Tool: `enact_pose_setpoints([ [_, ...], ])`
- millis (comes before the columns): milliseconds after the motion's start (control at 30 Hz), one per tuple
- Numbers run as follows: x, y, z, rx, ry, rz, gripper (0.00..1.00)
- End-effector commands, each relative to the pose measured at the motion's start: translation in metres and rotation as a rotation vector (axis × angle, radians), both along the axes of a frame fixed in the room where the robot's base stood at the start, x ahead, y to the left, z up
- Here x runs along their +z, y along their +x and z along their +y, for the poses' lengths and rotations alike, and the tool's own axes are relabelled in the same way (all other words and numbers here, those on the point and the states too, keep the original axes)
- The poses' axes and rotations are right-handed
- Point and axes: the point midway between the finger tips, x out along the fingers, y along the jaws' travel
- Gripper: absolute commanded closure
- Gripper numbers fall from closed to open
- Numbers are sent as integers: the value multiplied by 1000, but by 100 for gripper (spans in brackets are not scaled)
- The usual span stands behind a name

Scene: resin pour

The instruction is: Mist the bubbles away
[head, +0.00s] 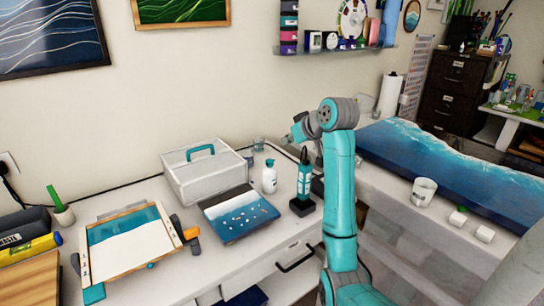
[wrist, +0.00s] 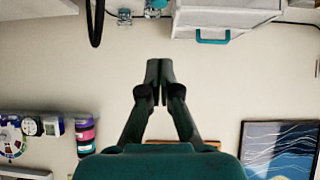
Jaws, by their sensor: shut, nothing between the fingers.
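A small blue-and-white panel (head: 250,215) with white dots across its blue part lies on the white table. A white bottle (head: 270,178) with a dark label mark stands upright just behind its right corner. A teal handheld tool (head: 304,178) with a black top stands upright in a black base (head: 302,207) to the right. My gripper (wrist: 160,66) is shut and empty, its two dark fingertips together in front of the wall in the wrist view. In the head view my arm is raised right of these things, and the fingers cannot be made out clearly.
A white box with a teal handle (head: 204,172) stands behind the panel. A framed seascape (head: 125,245) lies at left. Small glasses (head: 259,144) stand near the wall. A large blue resin slab (head: 440,165) and a white cup (head: 423,190) are at right.

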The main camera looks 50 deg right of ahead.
Motion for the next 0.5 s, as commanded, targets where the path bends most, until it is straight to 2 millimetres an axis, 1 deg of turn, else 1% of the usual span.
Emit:
enact_pose_setpoints([
  [133, -3, 4, -1, 0, 1, 0, 100],
  [233, -11, 13, -3, 1, 2, 1, 100],
  [500, -40, 50, -13, 1, 2, 1, 100],
])
